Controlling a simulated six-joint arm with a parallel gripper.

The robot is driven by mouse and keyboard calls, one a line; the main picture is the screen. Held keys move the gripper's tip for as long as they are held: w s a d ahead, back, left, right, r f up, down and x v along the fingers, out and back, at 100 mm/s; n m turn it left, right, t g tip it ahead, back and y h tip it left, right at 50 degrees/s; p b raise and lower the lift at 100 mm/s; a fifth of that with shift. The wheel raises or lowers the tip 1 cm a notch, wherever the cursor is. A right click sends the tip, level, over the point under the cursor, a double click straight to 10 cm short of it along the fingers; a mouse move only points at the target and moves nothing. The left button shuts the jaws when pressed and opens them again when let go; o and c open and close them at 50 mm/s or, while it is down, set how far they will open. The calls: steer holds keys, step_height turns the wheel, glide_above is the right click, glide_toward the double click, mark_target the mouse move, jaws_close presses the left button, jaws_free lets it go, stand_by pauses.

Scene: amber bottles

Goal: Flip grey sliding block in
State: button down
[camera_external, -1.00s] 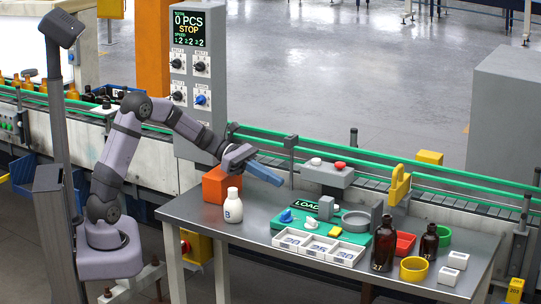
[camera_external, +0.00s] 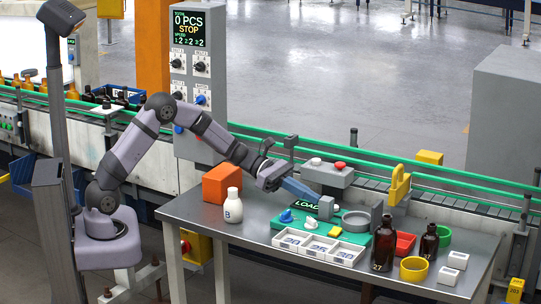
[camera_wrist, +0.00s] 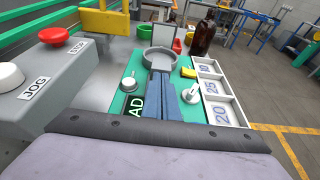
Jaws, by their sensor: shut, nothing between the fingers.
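A small upright grey block (camera_external: 326,207) stands on the green panel (camera_external: 276,240) in the external view, beside the LOAD sign. In the wrist view the shut fingers (camera_wrist: 160,78) lie over the panel, pointing at a grey ring (camera_wrist: 161,58).
A blue knob (camera_external: 286,216), a white knob (camera_external: 311,224) and numbered white trays (camera_external: 318,249) lie close in front. A grey button box (camera_external: 327,175) stands behind. Brown bottles (camera_external: 383,246) stand right.

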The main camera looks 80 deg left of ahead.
mark_target(322, 198)
steer(key=x, duration=0.2)
steer(key=r+x, duration=0.1)
steer(key=shift+w+d+f+b, duration=0.15)
steer(key=shift+w+d+b, duration=0.2)
steer(key=shift+d, duration=0.05)
steer(key=shift+r, duration=0.25)
steer(key=shift+a, duration=0.1)
steer(key=shift+s+a+f, duration=0.1)
steer(key=shift+s+a, duration=0.05)
steer(key=f+b+v, duration=0.1)
steer(key=b+v, duration=0.2)
steer(key=v, duration=1)
steer(key=shift+s+a, duration=0.25)
steer(key=shift+s, duration=0.05)
steer(key=shift+d+r, duration=0.1)
